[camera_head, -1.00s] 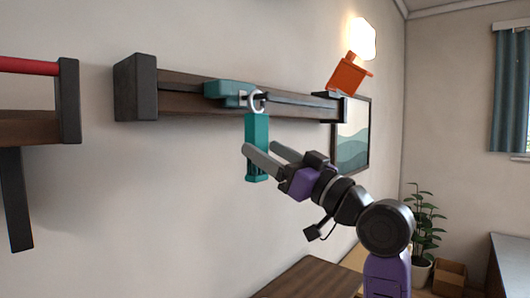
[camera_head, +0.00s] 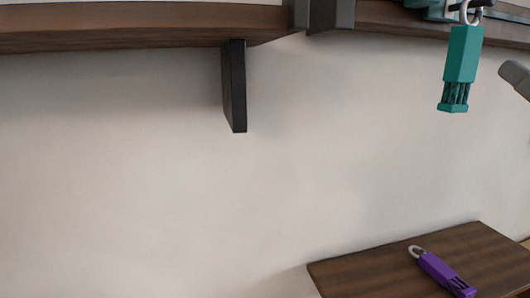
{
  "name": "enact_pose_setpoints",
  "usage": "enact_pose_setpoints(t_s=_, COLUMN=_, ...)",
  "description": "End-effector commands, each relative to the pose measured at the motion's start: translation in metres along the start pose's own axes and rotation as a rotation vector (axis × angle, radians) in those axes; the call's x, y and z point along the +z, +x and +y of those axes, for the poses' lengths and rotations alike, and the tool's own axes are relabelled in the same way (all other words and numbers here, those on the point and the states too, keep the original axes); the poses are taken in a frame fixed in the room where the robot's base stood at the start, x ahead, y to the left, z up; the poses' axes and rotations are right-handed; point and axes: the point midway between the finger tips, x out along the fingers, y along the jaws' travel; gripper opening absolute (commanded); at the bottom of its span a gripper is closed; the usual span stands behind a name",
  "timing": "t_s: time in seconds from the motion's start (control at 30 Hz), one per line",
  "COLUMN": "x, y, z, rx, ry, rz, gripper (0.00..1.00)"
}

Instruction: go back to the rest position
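The tip of one grey finger of my gripper (camera_head: 517,77) shows at the right edge. The rest of my gripper is out of view, so its opening does not show. The finger is apart from a teal block (camera_head: 461,62), with a gap of wall between them. The teal block hangs upright from a pale ring (camera_head: 470,12) at the top right, under a rail (camera_head: 400,22). Its lower end has dark slots.
A wooden shelf (camera_head: 130,30) with a dark bracket (camera_head: 235,88) spans the top left. A wooden table (camera_head: 370,275) stands at the lower right, with a purple block with a ring (camera_head: 443,273) lying on it. The wall between is bare.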

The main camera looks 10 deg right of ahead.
Motion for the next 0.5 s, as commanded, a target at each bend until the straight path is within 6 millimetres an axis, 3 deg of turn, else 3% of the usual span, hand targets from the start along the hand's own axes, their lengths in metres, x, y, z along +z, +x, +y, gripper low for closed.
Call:
enact_pose_setpoints(t_s=0.07, x=-0.01, y=-0.004, z=0.011, rx=0.051, ry=-0.011, rz=0.065, gripper=0.65)
enact_pose_setpoints(t_s=0.23, x=0.008, y=-0.022, z=0.03, rx=0.16, ry=0.005, rz=0.136, gripper=0.65)
enact_pose_setpoints(t_s=0.37, x=0.038, y=-0.038, z=0.035, rx=0.226, ry=0.022, rz=0.149, gripper=0.65)
enact_pose_setpoints(t_s=0.5, x=0.081, y=-0.062, z=0.032, rx=0.294, ry=0.035, rz=0.138, gripper=0.65)
